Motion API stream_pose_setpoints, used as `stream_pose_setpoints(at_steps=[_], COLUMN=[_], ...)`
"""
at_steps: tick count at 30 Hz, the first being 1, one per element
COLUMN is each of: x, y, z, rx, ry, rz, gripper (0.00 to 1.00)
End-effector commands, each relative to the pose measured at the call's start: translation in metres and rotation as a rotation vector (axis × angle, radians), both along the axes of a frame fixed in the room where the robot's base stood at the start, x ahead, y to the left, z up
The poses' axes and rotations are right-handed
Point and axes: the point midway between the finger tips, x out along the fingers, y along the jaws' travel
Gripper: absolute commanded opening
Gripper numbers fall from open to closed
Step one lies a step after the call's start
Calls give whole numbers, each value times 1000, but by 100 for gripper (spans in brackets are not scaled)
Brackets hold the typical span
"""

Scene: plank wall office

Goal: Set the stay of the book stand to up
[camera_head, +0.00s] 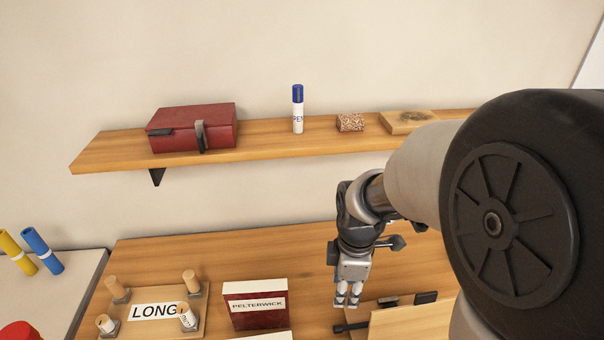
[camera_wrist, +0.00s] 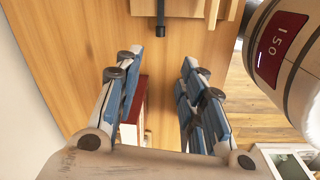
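The book stand is probably the wooden piece with a slanted panel (camera_head: 412,322) at the lower right of the head view, partly cut off by the frame. A black bar (camera_head: 350,327), which may be its stay, sticks out at its left side. In the wrist view wooden parts (camera_wrist: 190,8) and a black bar (camera_wrist: 160,15) show at the top edge. I cannot tell the stay's position. My gripper (camera_head: 348,302) points down above the bench, just left of the panel and apart from it. In the wrist view its fingers (camera_wrist: 158,62) are spread with nothing held.
A red PELTERWICK box (camera_head: 254,306) stands left of my gripper. A pegged board marked LONG (camera_head: 152,311) lies further left. Above, a wall shelf (camera_head: 270,151) bears a red case (camera_head: 190,125), a blue-capped pen (camera_head: 298,110) and small blocks (camera_head: 350,122).

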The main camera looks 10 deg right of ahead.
Motion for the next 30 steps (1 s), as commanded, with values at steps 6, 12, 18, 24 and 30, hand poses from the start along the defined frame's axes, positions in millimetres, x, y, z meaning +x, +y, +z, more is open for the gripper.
stream_pose_setpoints(at_steps=[6,12,18,24,30], x=[12,12,11,11,11], y=[-2,-2,-2,-2,-2], z=[-26,-47,-89,-133,-173], rx=[-4,-4,-4,-4,-4], ry=[54,59,61,60,60], rz=[199,220,219,218,218], gripper=[37,37,37,37,37])
